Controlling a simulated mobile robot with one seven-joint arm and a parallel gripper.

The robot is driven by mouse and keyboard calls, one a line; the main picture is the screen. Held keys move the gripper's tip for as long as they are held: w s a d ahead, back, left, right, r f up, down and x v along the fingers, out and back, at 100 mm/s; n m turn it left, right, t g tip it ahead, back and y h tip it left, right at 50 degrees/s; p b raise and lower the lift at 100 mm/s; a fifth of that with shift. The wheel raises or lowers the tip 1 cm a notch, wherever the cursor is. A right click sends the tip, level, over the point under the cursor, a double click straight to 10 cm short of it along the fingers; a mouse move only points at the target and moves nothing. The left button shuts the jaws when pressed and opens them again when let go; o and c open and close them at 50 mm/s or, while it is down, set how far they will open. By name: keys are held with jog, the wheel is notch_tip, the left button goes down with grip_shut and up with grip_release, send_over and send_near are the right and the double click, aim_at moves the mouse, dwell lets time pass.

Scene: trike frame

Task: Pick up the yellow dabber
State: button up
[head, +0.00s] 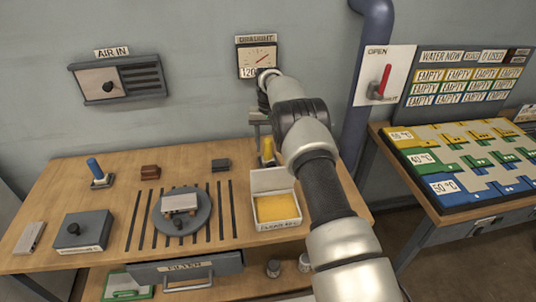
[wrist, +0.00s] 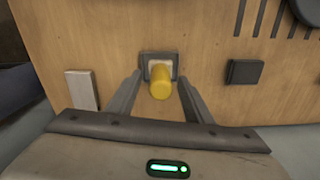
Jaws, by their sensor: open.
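The yellow dabber (head: 267,149) stands upright at the back of the wooden bench, right of its middle, partly beside my arm in the head view. In the wrist view the yellow dabber (wrist: 160,84) stands on a small square holder with a pale top and grey rim. My gripper (wrist: 160,80) is open, with one finger on each side of the dabber and visible space on both sides. I cannot tell how far down the fingers reach. In the head view my gripper (head: 259,121) is above the dabber, partly hidden by my arm.
A small dark block (wrist: 244,72) and a pale block (wrist: 82,90) flank the dabber on the bench. A white box with yellow contents (head: 276,207) stands in front of it. A blue dabber (head: 96,168) stands far left. A dial gauge (head: 257,58) hangs behind.

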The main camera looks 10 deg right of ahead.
jog(key=shift+f, duration=0.55)
jog(key=c, duration=1.1)
notch_tip(320, 180, up, 10)
jog(key=shift+r, duration=0.1)
